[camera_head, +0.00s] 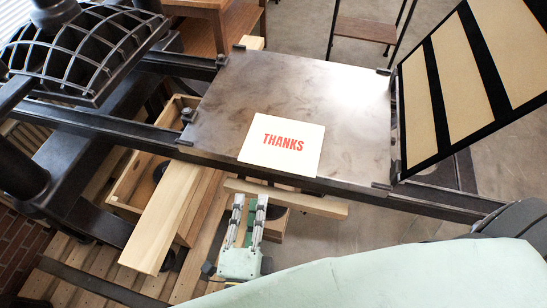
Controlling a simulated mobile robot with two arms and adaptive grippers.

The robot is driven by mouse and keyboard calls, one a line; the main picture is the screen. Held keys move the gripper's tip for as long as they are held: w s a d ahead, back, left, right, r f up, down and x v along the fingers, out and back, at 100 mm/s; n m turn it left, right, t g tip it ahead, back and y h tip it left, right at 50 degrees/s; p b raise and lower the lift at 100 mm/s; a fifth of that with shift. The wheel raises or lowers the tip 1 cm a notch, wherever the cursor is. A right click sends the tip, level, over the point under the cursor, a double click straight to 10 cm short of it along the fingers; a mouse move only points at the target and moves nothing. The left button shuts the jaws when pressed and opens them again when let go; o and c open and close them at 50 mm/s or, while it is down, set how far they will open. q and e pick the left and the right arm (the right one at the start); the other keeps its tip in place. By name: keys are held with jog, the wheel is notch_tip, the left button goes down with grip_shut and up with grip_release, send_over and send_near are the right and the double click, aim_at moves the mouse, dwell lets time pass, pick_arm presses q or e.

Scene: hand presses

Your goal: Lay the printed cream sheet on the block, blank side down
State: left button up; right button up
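The cream sheet (283,158) lies near the front edge of the press bed in the head view. Its red printed word "THANKS" faces up and reads upright. No block shows separately; I cannot tell whether one is under the sheet. My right gripper (250,201) is in front of the bed, below and left of the sheet in the picture. Its two fingers point toward the bed, with a gap between them and nothing held. It is apart from the sheet. My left gripper is not in view.
The dark metal press bed (315,95) is otherwise bare. A hinged frame with black bars (470,80) stands raised at its right. The heavy press (85,45) is at the left. Wooden boards (165,215) and a wooden box (140,180) are below the bed's front rail.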

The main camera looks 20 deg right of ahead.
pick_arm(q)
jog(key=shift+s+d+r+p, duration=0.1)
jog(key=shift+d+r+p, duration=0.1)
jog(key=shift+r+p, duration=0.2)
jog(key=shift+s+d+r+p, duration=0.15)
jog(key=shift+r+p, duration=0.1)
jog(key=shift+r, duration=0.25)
pick_arm(e)
jog(key=w+d+r+m+g+h, duration=0.2)
jog(key=w+d+m, duration=0.1)
jog(key=w+d, duration=0.3)
jog(key=shift+d+r, duration=0.4)
jog(key=shift+d, duration=0.5)
jog(key=shift+w, duration=0.1)
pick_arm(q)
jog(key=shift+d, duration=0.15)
pick_arm(e)
grip_shut()
